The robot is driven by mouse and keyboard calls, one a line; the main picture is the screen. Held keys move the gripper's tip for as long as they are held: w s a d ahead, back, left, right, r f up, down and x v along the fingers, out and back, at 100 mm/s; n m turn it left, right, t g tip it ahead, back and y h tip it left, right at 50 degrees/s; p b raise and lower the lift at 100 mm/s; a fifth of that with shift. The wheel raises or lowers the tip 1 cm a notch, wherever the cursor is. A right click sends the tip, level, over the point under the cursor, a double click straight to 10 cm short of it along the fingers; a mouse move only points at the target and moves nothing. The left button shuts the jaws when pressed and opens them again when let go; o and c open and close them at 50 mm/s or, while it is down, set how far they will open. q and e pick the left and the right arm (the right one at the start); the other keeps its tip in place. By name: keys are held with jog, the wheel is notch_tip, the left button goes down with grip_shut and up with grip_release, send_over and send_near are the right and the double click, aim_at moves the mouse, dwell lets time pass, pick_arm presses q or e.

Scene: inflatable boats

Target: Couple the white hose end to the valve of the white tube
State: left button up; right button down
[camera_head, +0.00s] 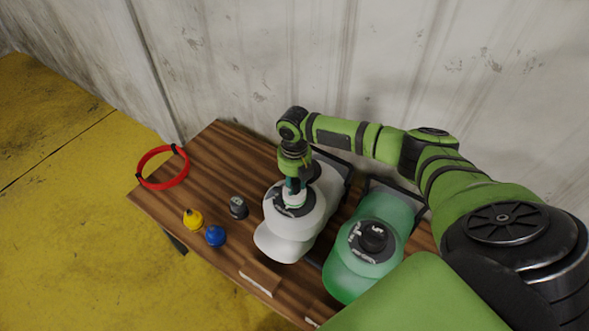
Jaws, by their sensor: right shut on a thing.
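The white tube (275,241) lies on the wooden table, near its middle. Its dark round valve (282,209) is on the top and partly hidden under my gripper. My right gripper (294,187) points down from above, directly over this valve, and is shut on the white hose end (294,200). Only a small pale piece of the hose end shows below the fingers. It is at the valve, but I cannot tell whether it is seated in it. My left gripper is out of view.
A green tube (345,277) with a dark valve (373,237) lies to the right. A yellow piece (193,219), a blue piece (215,236) and a dark cap (238,207) stand to the left. A red ring (143,163) is at the table's left edge. A wall rises behind.

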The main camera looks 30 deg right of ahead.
jog(key=shift+s+r+m+p, duration=0.1)
jog(key=shift+r+m+p, duration=0.05)
jog(key=shift+m+p, duration=0.85)
jog(key=shift+f+m, duration=0.2)
jog(key=shift+m, duration=0.8)
jog(key=c, duration=0.8)
grip_release()
jog(key=shift+c, duration=0.2)
notch_tip(320, 180, up, 12)
